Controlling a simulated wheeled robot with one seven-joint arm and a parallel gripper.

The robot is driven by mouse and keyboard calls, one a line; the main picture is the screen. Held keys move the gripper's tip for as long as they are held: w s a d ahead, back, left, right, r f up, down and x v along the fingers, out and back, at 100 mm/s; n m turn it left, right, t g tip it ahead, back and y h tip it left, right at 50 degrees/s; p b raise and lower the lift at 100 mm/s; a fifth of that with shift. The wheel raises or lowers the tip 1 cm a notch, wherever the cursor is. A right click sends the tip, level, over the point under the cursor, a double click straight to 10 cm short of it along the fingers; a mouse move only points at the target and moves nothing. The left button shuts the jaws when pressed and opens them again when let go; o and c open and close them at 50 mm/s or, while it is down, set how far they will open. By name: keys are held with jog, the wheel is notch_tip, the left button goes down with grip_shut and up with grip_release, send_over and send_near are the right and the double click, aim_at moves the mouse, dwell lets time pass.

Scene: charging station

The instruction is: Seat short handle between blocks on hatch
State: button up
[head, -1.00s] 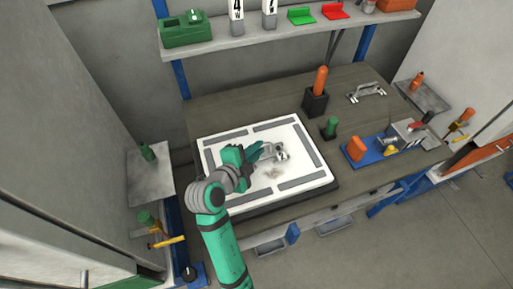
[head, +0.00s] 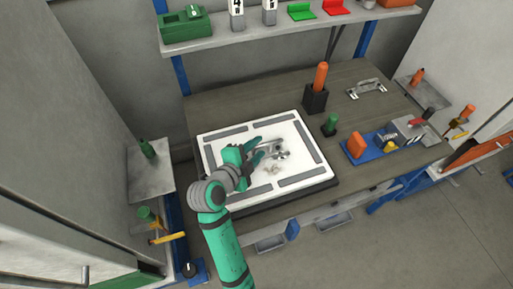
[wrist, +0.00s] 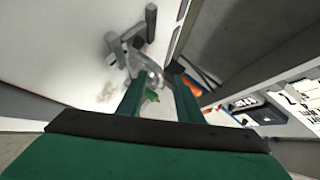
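The white hatch panel (head: 221,143) with grey strips lies on the workbench. A small grey metal piece, apparently the short handle (head: 278,153), sits near the hatch's middle with grey blocks close around it. Whether it is fully seated between them is too small to tell. My gripper (head: 259,150) is over the hatch, just left of the handle, fingers pointing right and spread apart. In the wrist view, my gripper (wrist: 160,90) shows a gap between its fingers. Grey blocks (wrist: 151,22) and blurred metal parts (wrist: 148,68) lie just beyond the fingertips.
A longer metal handle (head: 367,88) lies at the bench's back right. An orange-handled tool stands in a black holder (head: 316,99), with a green knob (head: 330,125) nearby. A blue tray (head: 362,160) with parts is at the right. A shelf (head: 235,35) runs above.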

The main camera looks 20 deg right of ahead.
jog(key=v, duration=1)
jog(key=shift+s+a+r, duration=0.2)
jog(key=shift+s, duration=0.05)
dwell(0.5)
